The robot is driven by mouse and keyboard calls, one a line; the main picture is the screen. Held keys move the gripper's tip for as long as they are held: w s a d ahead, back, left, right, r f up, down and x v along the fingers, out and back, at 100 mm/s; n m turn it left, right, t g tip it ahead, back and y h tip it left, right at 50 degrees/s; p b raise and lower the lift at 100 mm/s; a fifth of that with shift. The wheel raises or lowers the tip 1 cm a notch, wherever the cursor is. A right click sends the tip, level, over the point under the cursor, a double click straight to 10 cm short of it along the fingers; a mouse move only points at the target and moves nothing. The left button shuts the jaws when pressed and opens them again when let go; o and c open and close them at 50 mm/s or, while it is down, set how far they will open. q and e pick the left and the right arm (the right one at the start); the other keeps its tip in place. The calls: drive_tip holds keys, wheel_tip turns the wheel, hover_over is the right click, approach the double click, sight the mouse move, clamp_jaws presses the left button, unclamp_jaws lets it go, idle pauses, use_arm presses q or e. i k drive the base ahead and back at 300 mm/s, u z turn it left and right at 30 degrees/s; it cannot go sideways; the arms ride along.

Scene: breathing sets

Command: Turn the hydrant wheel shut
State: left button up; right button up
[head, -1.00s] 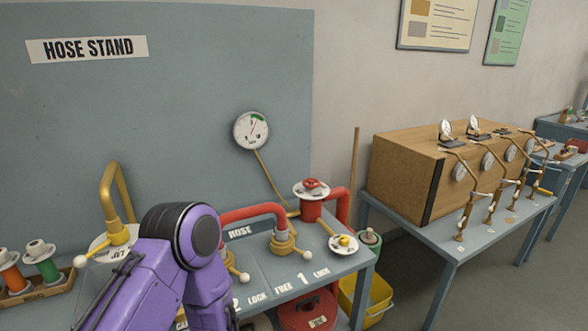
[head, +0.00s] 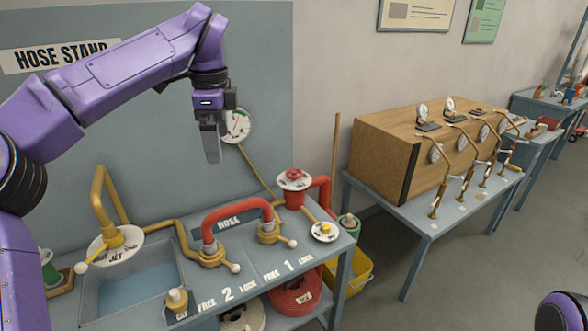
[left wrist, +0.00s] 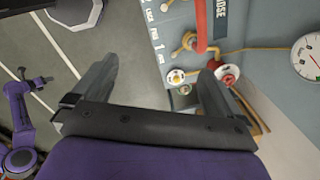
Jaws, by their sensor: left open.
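The hydrant's red wheel (head: 293,174) sits on a white dial plate on top of the red hydrant (head: 294,197), at the bench's back right. It also shows in the left wrist view (left wrist: 228,77), just beyond one finger. My left gripper (head: 212,156) points down, open and empty, in the air above the bench. In the head view it is up and left of the wheel, in front of the backboard and apart from it. In the left wrist view both fingers (left wrist: 150,90) stand wide apart with nothing between them. My right gripper does not show clearly.
A red hose pipe (head: 238,212) arches over the bench left of the hydrant. A small yellow-knobbed dial (head: 325,231) is in front right. A gauge (head: 236,125) hangs behind my gripper. A pole (head: 335,160) leans right of the hydrant. Air above the wheel is clear.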

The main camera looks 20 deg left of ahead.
sight(294, 172)
drive_tip(key=i, duration=1.5)
